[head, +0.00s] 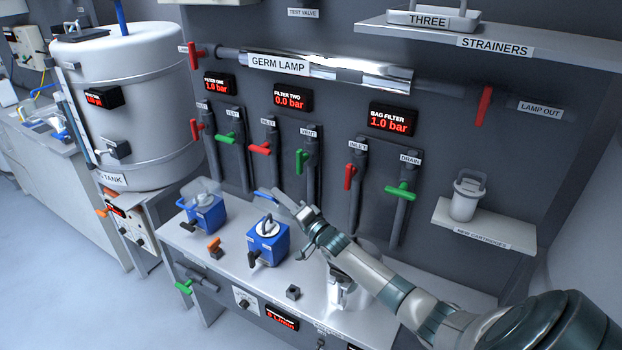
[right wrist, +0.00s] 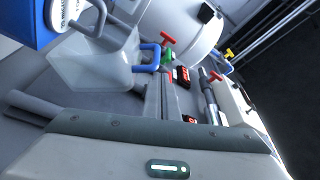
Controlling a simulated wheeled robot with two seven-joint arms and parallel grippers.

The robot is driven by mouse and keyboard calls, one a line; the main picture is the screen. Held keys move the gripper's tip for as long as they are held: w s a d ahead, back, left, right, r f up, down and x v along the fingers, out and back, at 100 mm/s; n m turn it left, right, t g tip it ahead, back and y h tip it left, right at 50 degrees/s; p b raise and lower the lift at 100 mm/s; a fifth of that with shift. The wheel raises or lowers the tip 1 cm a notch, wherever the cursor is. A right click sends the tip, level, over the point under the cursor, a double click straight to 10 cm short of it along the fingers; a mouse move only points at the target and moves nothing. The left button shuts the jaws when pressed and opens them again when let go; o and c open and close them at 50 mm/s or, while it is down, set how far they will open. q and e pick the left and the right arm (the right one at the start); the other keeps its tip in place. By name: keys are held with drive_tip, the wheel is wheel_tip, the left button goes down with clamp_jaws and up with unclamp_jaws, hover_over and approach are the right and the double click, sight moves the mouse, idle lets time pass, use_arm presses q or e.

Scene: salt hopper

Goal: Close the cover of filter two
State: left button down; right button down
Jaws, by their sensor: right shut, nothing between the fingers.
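Filter two (head: 268,243) is a blue box on the bench, with a dark lever at its front and a round white top with a dark handle showing uncovered. My right gripper (head: 284,200) is shut and empty, just behind and above filter two. The cover hangs beside a blue body (right wrist: 32,22); I cannot tell whether fingers and cover touch.
Filter one (head: 207,215), with a clear cover on top, stands to the left on the bench (head: 225,262). A shiny metal vessel (head: 345,288) stands under my right forearm. Red and green valve handles (head: 260,149) project from the wall behind.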

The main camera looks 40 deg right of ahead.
drive_tip(key=s+d+r+b, duration=0.4)
drive_tip(key=s+d+r, duration=0.1)
drive_tip(key=s+r, duration=0.5)
drive_tip(key=shift+s+d+r, duration=0.15)
drive_tip(key=shift+d+r, duration=0.05)
drive_tip(key=shift+d, duration=0.1)
